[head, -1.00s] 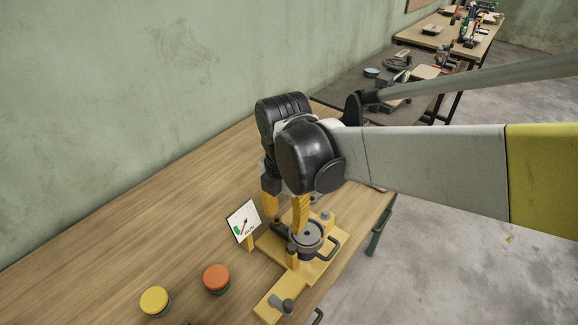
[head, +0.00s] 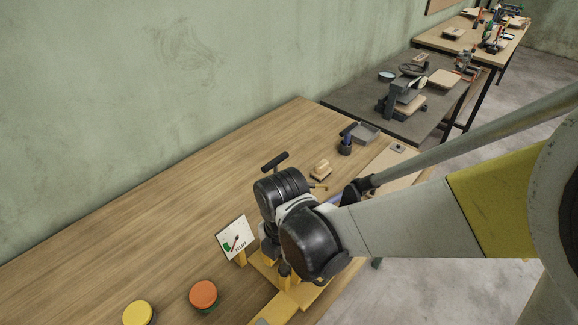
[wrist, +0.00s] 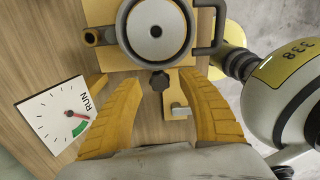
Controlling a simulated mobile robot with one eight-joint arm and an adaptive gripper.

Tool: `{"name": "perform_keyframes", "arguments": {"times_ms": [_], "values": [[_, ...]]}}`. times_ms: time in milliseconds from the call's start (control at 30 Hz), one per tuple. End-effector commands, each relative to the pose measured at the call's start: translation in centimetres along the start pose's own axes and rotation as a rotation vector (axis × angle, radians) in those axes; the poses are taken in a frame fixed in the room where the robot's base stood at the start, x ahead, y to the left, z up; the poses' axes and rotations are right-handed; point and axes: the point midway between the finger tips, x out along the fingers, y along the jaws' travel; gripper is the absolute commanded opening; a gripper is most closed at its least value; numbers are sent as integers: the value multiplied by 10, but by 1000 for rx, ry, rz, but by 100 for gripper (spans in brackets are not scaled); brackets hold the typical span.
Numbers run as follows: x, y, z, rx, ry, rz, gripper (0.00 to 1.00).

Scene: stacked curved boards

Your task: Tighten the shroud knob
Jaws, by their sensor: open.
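The black lobed shroud knob (wrist: 160,81) shows in the wrist view, just below a round grey shroud (wrist: 172,12) with a light disc in its centre. My gripper (wrist: 161,88) is open, with one yellow finger to each side of the knob and a gap between. I cannot tell how far above the knob the fingertips are. The yellow base plate (wrist: 104,58) lies under the shroud. In the head view my arm hides the shroud, knob and most of the gripper; part of the base plate (head: 291,303) shows below.
A dial marked RUN (head: 236,238) stands left of the base. An orange button (head: 203,293) and a yellow button (head: 138,312) sit on the wooden table (head: 130,235). In the wrist view a black handle (wrist: 216,25) is right of the shroud and a small bracket (wrist: 178,108) is near the knob.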

Motion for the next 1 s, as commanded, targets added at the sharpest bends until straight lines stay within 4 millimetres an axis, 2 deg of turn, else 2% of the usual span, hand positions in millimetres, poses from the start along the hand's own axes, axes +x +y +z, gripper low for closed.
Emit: {"name": "perform_keyframes", "arguments": {"times_ms": [100,367,500,533,1000], "values": [[6,0,0,0,0,0,47],[6,0,0,0,0,0,46],[6,0,0,0,0,0,3],[6,0,0,0,0,0,0],[6,0,0,139,0,0,0]]}}
